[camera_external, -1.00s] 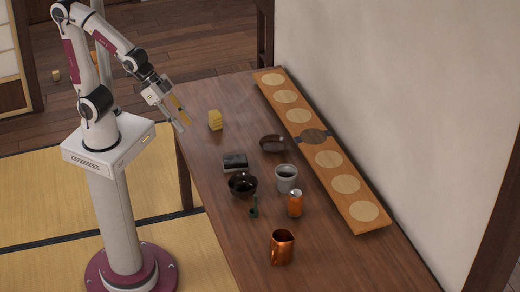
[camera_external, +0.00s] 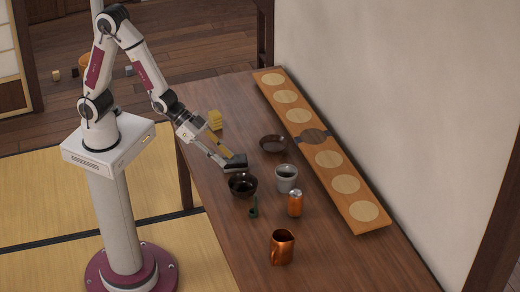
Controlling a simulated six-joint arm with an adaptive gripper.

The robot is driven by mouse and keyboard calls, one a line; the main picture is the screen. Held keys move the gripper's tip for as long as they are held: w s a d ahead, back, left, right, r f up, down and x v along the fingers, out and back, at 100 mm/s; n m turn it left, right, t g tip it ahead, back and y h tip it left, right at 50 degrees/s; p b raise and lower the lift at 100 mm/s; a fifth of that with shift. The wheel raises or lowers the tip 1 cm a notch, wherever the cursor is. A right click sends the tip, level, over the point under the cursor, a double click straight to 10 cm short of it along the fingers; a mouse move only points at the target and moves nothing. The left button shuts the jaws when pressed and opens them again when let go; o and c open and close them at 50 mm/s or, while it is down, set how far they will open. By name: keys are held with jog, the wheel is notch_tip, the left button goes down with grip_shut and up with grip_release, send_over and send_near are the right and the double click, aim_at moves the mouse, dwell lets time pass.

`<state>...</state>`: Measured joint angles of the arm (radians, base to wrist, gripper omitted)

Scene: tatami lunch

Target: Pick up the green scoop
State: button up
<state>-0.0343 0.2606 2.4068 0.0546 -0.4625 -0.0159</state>
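The green scoop (camera_external: 254,208) is small and dark green. It is on the wooden table, just below and right of the black bowl (camera_external: 242,188) and left of the orange can (camera_external: 295,205). My gripper (camera_external: 227,159) is over the table, up and left of the scoop and apart from it. Its two fingers look spread, with nothing clearly held. The fingertips are at the dark rectangular box (camera_external: 238,162) and hide part of it. I cannot tell whether they touch it.
A grey cup (camera_external: 286,179) with dark contents stands right of the bowl. A copper mug (camera_external: 282,247) is nearer the front. The table's front left is clear.

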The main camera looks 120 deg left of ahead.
aim_at(255, 215)
jog(key=w+f+t, duration=0.2)
jog(key=w+f, duration=0.2)
jog(key=f, duration=0.8)
jog(key=shift+w+f+t, duration=0.3)
jog(key=shift+w+t, duration=0.05)
jog(key=shift+t, duration=0.05)
jog(key=shift+w+d, duration=0.1)
jog(key=shift+x, duration=1.2)
jog(key=shift+a+x, duration=0.2)
jog(key=shift+x, duration=0.6)
jog(key=shift+a+x, duration=0.15)
jog(key=shift+x, duration=1.65)
